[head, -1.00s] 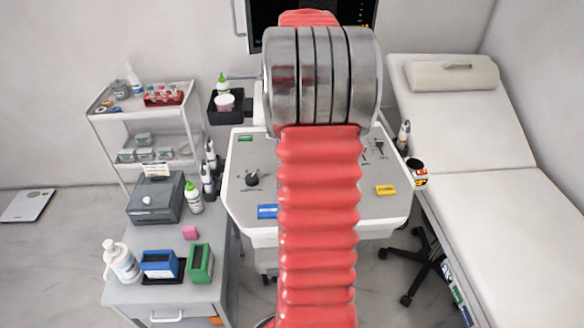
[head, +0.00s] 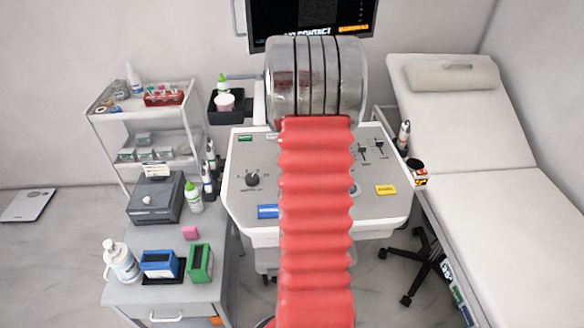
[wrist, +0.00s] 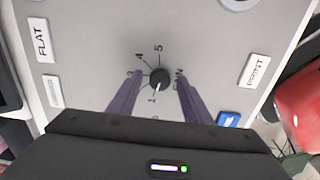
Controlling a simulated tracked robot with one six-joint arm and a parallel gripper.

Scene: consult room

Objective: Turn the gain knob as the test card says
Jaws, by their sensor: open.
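In the wrist view a round black knob (wrist: 160,78) stands on the grey console panel, with figures including 3, 4 and 5 around it. A pale pointer runs from it toward the lower left, near a mark like 1. My gripper (wrist: 158,82) is open, its two dark fingers on either side of the knob in the picture. I see no clear contact. In the head view my arm hides the gripper. A black knob (head: 252,178) shows on the left of the console there; I cannot tell whether it is the same one. I cannot make out a test card's text.
Labels FLAT (wrist: 41,40) and POINT (wrist: 258,70) flank the wrist view. The console (head: 236,205) has slider controls (head: 372,151) and a yellow label (head: 386,190). A grey cabinet (head: 205,292) stands left, a white couch (head: 470,140) right, a monitor (head: 355,25) behind.

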